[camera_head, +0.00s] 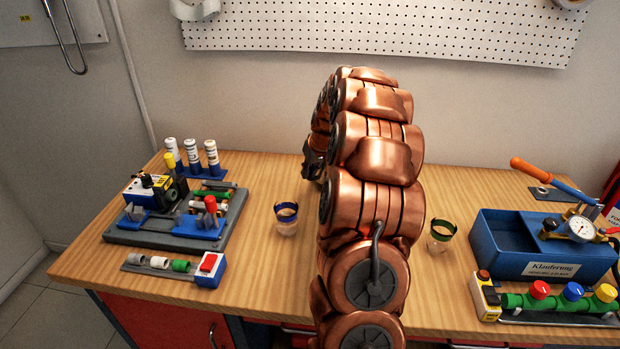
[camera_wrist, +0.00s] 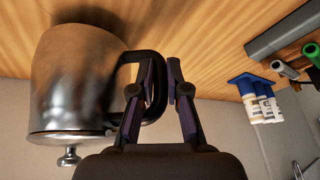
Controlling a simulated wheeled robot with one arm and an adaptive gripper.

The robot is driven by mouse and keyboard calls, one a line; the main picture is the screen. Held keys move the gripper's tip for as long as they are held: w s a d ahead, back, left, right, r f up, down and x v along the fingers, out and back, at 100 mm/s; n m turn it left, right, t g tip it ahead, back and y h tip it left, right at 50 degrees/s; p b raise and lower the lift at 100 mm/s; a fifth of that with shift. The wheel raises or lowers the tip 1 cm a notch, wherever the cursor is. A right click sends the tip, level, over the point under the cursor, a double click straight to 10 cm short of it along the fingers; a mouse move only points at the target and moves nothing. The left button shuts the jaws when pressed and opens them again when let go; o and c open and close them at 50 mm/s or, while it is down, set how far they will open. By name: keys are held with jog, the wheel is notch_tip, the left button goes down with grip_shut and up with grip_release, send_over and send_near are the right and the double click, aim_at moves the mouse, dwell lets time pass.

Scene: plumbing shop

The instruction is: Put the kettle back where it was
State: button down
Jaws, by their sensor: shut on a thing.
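The kettle (camera_wrist: 75,80) is a shiny metal pot with a lid knob and a black handle (camera_wrist: 128,75). It fills the left of the wrist view, which shows the scene upside down, with the table at the top. My gripper (camera_wrist: 168,88) is shut on the handle, one finger on each side. A dark shadow lies by the kettle's base; I cannot tell whether the base touches the table. In the head view my arm hides the kettle, and only a dark part of my gripper (camera_head: 312,160) shows at the arm's left edge.
A blue-rimmed glass (camera_head: 287,218) and a green-rimmed glass (camera_head: 442,236) stand on the wooden table (camera_head: 262,262) either side of my arm. A grey fixture board (camera_head: 125,236) is at left. A blue box (camera_head: 500,262) and a valve row (camera_head: 530,302) are at right. A pegboard (camera_head: 380,25) hangs behind.

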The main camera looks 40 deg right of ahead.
jog(key=shift+f+p, duration=0.65)
jog(key=shift+f, duration=0.95)
jog(key=c, duration=1.2)
grip_release()
jog(key=shift+o, duration=0.2)
